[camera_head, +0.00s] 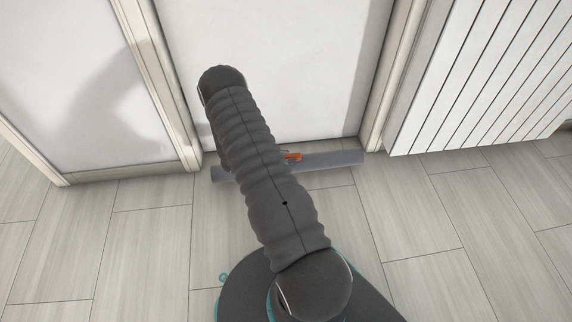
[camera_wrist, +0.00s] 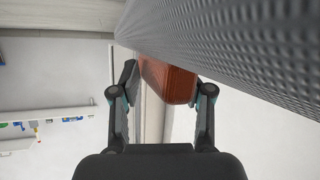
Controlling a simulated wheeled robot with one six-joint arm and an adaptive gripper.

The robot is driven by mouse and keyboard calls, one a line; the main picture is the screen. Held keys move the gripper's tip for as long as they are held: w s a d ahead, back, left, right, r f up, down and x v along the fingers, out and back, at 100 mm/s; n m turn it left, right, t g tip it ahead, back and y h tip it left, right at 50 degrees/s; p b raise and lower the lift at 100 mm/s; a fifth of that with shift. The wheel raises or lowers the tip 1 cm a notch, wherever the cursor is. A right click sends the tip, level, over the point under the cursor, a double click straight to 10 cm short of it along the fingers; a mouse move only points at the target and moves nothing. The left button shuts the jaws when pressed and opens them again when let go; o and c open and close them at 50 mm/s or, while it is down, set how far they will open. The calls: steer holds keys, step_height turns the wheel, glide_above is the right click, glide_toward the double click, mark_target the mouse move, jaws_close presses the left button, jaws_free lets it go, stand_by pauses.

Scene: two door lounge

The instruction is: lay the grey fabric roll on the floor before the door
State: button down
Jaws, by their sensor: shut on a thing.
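The grey fabric roll (camera_head: 335,162) lies lengthwise across the foot of the white door (camera_head: 290,70) in the head view. My arm hides its middle. An orange-brown grip block (camera_head: 291,156) shows on the roll beside my arm. In the wrist view the textured grey roll (camera_wrist: 240,40) fills the upper right, close to the camera. My gripper (camera_wrist: 166,84) has its two fingers on either side of the orange-brown block (camera_wrist: 172,82) and is shut on it. I cannot tell whether the roll touches the floor or hangs just above it.
Cream door frame posts (camera_head: 393,75) stand on both sides of the door. A white ribbed radiator or panel (camera_head: 480,75) is at the right. A second white door panel (camera_head: 75,90) is at the left. The tiled floor (camera_head: 420,220) is clear on both sides.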

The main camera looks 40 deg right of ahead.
steer(key=shift+f+b, duration=0.35)
steer(key=shift+f, duration=1.65)
steer(key=c, duration=0.5)
jaws_free()
steer(key=shift+a, duration=0.1)
